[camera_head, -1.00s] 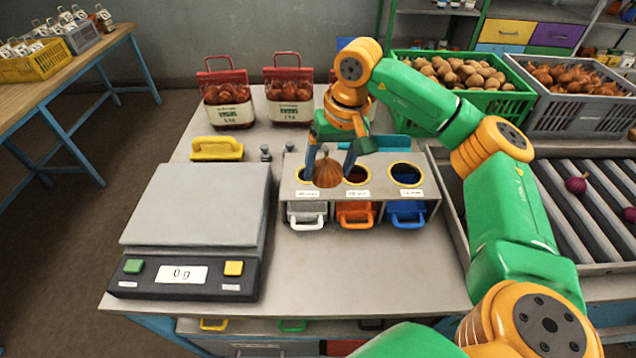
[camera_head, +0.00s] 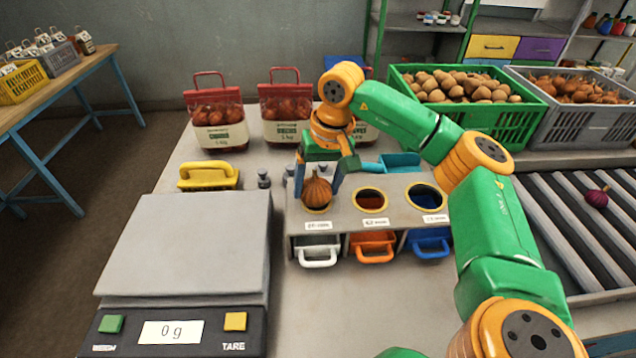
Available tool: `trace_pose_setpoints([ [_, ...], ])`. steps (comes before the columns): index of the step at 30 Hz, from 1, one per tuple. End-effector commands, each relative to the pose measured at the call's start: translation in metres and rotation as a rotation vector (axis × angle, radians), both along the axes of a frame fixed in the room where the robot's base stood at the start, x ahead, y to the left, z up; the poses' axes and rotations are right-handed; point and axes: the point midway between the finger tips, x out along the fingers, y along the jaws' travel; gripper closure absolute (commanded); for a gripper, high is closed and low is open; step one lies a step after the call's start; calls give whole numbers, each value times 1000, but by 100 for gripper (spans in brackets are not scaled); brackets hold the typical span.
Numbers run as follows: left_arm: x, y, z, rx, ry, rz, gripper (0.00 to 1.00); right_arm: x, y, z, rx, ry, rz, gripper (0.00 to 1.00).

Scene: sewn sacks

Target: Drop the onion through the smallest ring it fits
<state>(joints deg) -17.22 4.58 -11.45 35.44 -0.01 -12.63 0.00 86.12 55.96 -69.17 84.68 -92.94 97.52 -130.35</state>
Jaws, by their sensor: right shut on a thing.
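The brown onion (camera_head: 317,193) is held upright between the fingers of my right gripper (camera_head: 318,190). It is at the left ring (camera_head: 317,210) of the grey sizing box (camera_head: 345,222), over or just in its opening; I cannot tell whether it touches the rim. The onion hides most of that ring. The middle ring (camera_head: 370,199) and the right ring (camera_head: 425,197) are open and empty. Below the rings are a white drawer (camera_head: 318,252), an orange drawer (camera_head: 373,247) and a blue drawer (camera_head: 430,242). The ring labels are too small to read surely. My left gripper is not in view.
Red-topped onion bags (camera_head: 217,118) stand at the back. A green potato crate (camera_head: 520,122) and a roller conveyor (camera_head: 570,225) are at the right.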

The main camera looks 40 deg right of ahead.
Motion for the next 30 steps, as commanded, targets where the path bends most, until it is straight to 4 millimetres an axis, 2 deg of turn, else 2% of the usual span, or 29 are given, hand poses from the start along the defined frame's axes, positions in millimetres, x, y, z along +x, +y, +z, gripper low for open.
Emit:
trace_pose_setpoints([
  [8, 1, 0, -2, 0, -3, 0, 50, 0, 0, -2, 0, -1, 0, 83],
  [9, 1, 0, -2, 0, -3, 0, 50, 0, 0, -2, 0, -1, 0, 10],
  [10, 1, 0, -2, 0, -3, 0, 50, 0, 0, -2, 0, -1, 0, 2],
  [11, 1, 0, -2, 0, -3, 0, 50, 0, 0, -2, 0, -1, 0, 0],
  [18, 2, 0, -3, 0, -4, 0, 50, 0, 0, 1, 0, -2, 0, 0],
  [20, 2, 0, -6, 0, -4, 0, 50, -1, -1, 9, 0, -4, 0, 0],
  [27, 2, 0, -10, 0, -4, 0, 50, -7, -5, 58, 1, -5, 0, 0],
  [30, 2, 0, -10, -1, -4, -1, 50, -9, -6, 66, 1, -1, 0, 0],
])
